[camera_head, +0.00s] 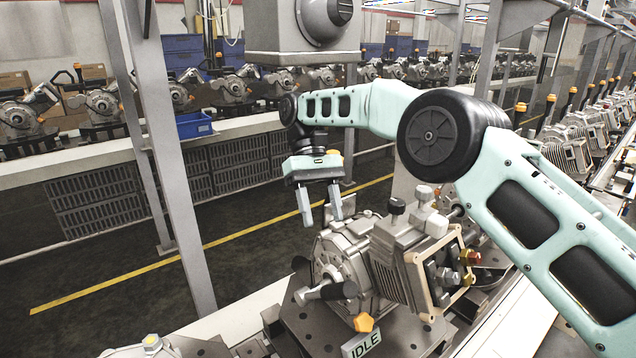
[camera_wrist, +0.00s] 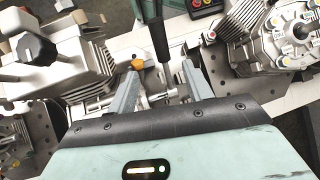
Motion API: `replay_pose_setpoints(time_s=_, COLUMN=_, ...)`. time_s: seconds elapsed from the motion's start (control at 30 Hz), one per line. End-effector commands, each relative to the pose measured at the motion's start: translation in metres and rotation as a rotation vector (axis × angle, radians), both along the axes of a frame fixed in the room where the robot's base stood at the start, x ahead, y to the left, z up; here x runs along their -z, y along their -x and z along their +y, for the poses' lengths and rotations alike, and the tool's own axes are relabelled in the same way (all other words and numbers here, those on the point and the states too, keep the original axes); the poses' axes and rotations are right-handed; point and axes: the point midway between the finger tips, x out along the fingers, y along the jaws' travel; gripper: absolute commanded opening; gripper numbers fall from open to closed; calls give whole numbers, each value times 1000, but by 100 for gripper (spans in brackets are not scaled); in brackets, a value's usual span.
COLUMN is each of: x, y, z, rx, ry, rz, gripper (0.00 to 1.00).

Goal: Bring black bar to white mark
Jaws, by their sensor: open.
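A black bar (camera_wrist: 158,32) shows in the wrist view, its near end between my fingertips in the picture. I see no contact. A black handle (camera_head: 338,291) low on the fixture in the head view looks like the same bar, but I cannot be sure. My gripper (camera_head: 320,219) is open, fingers pointing down, above and left of the grey machine unit (camera_head: 345,245). Its two grey fingers also show apart in the wrist view (camera_wrist: 160,75). I cannot pick out the white mark with certainty in either view.
A ribbed block (camera_head: 400,275) with knobs stands right of my gripper. An orange knob (camera_head: 363,322) and an "IDLE" sign (camera_head: 362,344) are at the front. A grey post (camera_head: 165,170) rises to the left. Floor (camera_head: 110,250) beyond the conveyor is clear.

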Motion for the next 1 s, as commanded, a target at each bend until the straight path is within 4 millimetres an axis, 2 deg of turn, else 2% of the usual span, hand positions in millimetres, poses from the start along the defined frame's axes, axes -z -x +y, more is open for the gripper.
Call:
replay_pose_setpoints(time_s=0.03, x=-12, y=-3, z=1, rx=0, ry=0, rz=0, gripper=50)
replay_pose_setpoints(time_s=0.07, x=-14, y=-5, z=2, rx=0, ry=0, rz=-1, gripper=50)
replay_pose_setpoints(time_s=0.4, x=-27, y=-16, z=5, rx=2, ry=0, rz=-1, gripper=50)
replay_pose_setpoints(time_s=1.0, x=-28, y=-21, z=6, rx=0, ry=0, rz=-2, gripper=50)
